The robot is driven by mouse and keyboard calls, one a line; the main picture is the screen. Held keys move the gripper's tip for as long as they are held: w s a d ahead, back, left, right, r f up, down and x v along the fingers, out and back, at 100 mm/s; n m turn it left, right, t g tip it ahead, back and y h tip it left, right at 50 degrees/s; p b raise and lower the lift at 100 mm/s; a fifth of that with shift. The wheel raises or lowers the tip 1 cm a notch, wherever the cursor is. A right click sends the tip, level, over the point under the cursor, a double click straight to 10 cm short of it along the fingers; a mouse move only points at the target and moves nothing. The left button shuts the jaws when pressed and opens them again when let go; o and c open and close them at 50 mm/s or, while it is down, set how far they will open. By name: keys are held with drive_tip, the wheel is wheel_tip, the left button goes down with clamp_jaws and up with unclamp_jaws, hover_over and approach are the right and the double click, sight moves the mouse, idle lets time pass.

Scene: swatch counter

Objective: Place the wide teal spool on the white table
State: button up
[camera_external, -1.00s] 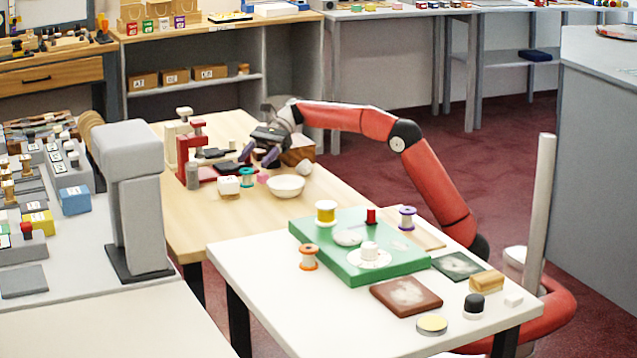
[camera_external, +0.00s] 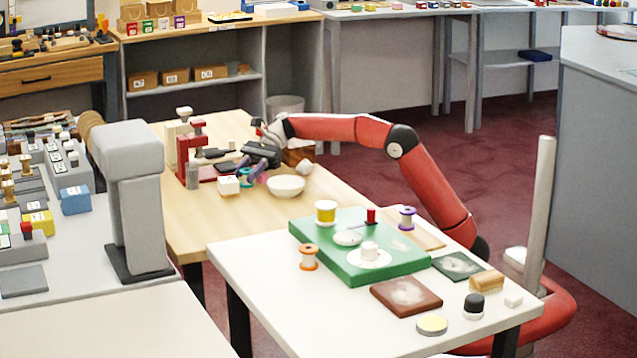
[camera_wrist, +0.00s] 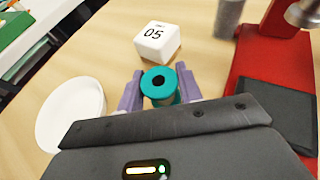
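The wide teal spool (camera_wrist: 158,83) stands on the wooden table (camera_external: 222,241), between the two purple fingers of my gripper (camera_wrist: 159,90) in the wrist view. In the external view my gripper (camera_external: 254,173) is low over the wooden table and partly hides the teal spool (camera_external: 246,176). The fingers are on both sides of the spool; a gap seems to show, and I cannot tell whether they touch it. The white table (camera_external: 270,306) stands in front of the wooden one.
A white block marked 05 (camera_wrist: 156,41) is just beyond the spool. A white bowl (camera_wrist: 70,112) is at left and a red press (camera_wrist: 270,60) at right in the wrist view. The white table holds a green board (camera_external: 330,262), an orange spool (camera_external: 308,258) and other items; its front left is clear.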

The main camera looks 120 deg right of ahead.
drive_tip(key=shift+c, duration=1.3)
